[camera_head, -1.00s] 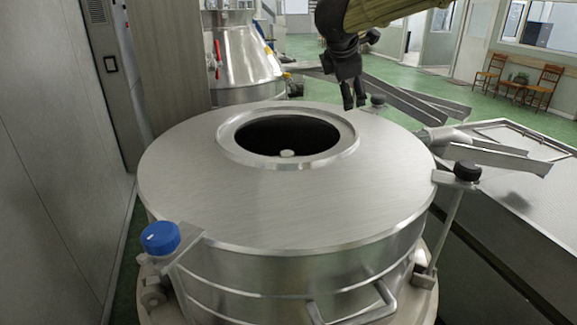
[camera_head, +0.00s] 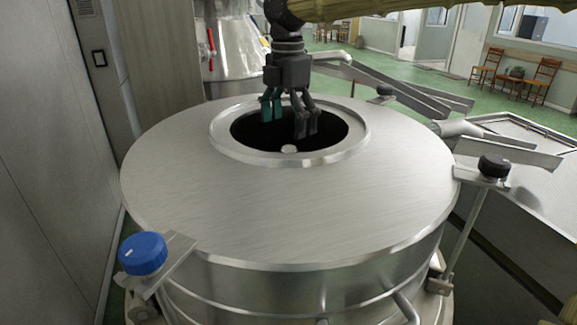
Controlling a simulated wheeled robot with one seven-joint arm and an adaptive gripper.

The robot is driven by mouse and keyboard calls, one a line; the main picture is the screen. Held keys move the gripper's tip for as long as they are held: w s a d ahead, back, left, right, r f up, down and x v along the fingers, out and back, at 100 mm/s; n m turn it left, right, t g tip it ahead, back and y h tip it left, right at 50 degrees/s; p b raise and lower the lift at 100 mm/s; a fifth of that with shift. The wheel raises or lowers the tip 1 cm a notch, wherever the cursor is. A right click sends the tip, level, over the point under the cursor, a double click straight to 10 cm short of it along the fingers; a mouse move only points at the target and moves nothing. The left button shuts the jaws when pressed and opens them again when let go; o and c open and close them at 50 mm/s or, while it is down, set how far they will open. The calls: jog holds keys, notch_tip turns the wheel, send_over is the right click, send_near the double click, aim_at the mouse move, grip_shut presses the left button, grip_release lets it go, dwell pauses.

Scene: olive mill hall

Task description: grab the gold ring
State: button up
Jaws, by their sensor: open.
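I cannot see a gold ring in this view. My gripper (camera_head: 288,115) points down over the dark round opening (camera_head: 330,140) in the lid of a large steel drum (camera_head: 290,215). Its fingers are apart, with nothing visible between them. The left finger looks teal and the right one black. Whether the fingertips are above the opening or slightly inside it is hard to tell. The rest of the inside is black.
A raised steel rim (camera_head: 345,158) surrounds the opening. A blue knob (camera_head: 142,254) and a black knob (camera_head: 494,166) stand at the drum's edge. A grey wall (camera_head: 50,170) is close on the left, metal chutes (camera_head: 410,95) lie behind right. Chairs (camera_head: 540,80) stand far off.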

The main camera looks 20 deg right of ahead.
aim_at(288, 148)
jog(key=f, duration=0.2)
jog(key=f+p, duration=0.1)
jog(key=f, duration=0.1)
jog(key=shift+w+a, duration=0.15)
jog(key=shift+w, duration=0.05)
jog(key=shift+s+f+p, duration=0.35)
jog(key=shift+f+p, duration=0.1)
jog(key=shift+p, duration=0.35)
jog(key=shift+d+f+p, duration=0.15)
jog(key=shift+f+p, duration=0.4)
jog(key=shift+f, duration=0.55)
jog(key=shift+d+f+p, duration=0.15)
jog(key=shift+f+p, duration=0.35)
jog(key=shift+f, duration=0.55)
jog(key=c, duration=1.2)
